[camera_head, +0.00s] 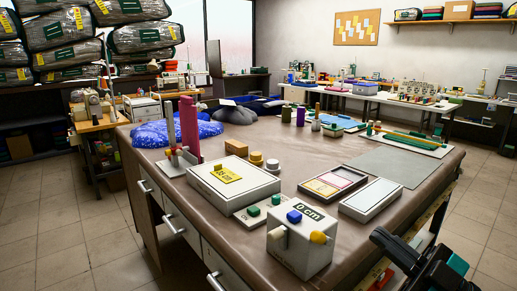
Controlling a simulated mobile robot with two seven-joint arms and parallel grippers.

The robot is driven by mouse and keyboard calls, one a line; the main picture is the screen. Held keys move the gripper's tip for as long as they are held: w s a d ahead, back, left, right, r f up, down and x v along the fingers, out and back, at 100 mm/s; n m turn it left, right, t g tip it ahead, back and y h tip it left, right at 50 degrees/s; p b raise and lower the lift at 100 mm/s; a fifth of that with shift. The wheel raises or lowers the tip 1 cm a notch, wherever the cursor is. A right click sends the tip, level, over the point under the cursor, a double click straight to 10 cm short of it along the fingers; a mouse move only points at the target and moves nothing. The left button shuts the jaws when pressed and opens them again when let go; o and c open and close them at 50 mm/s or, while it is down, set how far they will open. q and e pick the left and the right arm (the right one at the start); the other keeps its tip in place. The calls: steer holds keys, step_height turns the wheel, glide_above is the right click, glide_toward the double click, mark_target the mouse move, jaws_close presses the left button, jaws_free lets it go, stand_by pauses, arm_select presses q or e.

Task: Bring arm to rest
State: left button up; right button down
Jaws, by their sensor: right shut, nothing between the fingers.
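My right gripper (396,250) is black and shows at the lower right corner, in front of the table's right front edge. It is shut with nothing held in it, and its wrist is cut off by the frame's bottom. It appears apart from the things on the brown worktable (300,165). My left gripper is not in view. Bagged comforters (62,58) are stacked on a rack at the upper left, far from my right gripper.
On the worktable stand a grey box with a "0 cm" label (302,243), a white scale-like box (234,184), trays (333,183) and a grey mat (390,165). Blue speckled fabric (175,131) lies at the back left. Tiled floor (490,225) is clear at right.

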step_height(320, 180, down, 11)
steer(key=d+m+t+h, duration=0.2)
steer(key=m+t+h, duration=0.2)
steer(key=m+h, duration=0.55)
steer(key=s+a+f+m+g+h, duration=0.2)
steer(key=s+f+g, duration=0.2)
steer(key=f, duration=0.7)
steer(key=s+a+f+m+g+h, duration=0.1)
steer(key=s+a+f+g+h, duration=0.2)
steer(key=s+f, duration=0.5)
step_height(320, 180, down, 3)
steer(key=shift+s+a+f+m+g, duration=0.15)
steer(key=shift+s+m+g, duration=0.15)
steer(key=shift+g, duration=0.4)
steer(key=shift+w, duration=0.1)
